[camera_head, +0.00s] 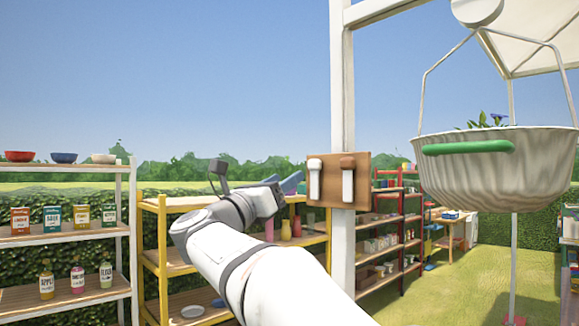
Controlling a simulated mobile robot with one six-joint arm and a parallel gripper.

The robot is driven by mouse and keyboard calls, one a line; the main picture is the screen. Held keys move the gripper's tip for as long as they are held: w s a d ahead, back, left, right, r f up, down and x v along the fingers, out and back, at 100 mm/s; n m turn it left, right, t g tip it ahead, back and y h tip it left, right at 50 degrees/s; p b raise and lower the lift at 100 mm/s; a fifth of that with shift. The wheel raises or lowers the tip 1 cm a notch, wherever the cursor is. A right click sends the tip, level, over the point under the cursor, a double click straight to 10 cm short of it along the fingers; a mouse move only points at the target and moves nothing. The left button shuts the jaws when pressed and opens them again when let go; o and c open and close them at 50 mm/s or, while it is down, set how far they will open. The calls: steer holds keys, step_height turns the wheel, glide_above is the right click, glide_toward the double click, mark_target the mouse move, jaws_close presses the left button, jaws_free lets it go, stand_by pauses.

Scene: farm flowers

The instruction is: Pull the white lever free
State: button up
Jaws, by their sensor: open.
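A brown wooden board (329,196) is fixed to a white post. On its left side is an all-white lever (315,180), hanging upright. On its right side is a second lever (348,180) with a brown top and a white lower part. My gripper (291,183) is just left of the board in the picture, with its blue-grey fingers pointing toward the white lever. The fingers look apart from the lever, but the depth between them is hard to judge. The gripper is open and nothing shows between its fingers.
A white hanging basket (495,165) with a green handle and a plant hangs at the right. A white shelf (65,238) with bowls, cans and bottles stands at the left. A yellow shelf (160,255) is behind my arm. A red shelf (402,240) stands beyond the post.

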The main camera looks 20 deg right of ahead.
mark_target(312, 166)
steer(key=d+r+p, duration=0.1)
steer(key=d, duration=0.1)
steer(key=w+d+r+m+g+p, duration=0.1)
steer(key=d, duration=0.1)
steer(key=d+m+p, duration=0.1)
steer(key=d, duration=0.1)
steer(key=shift+w+d+r+g, duration=0.2)
steer(key=shift+r+g, duration=0.1)
steer(key=shift+r, duration=0.1)
steer(key=shift+w+d+r, duration=0.1)
steer(key=shift+w+d, duration=0.05)
steer(key=shift+d, duration=0.25)
jaws_close()
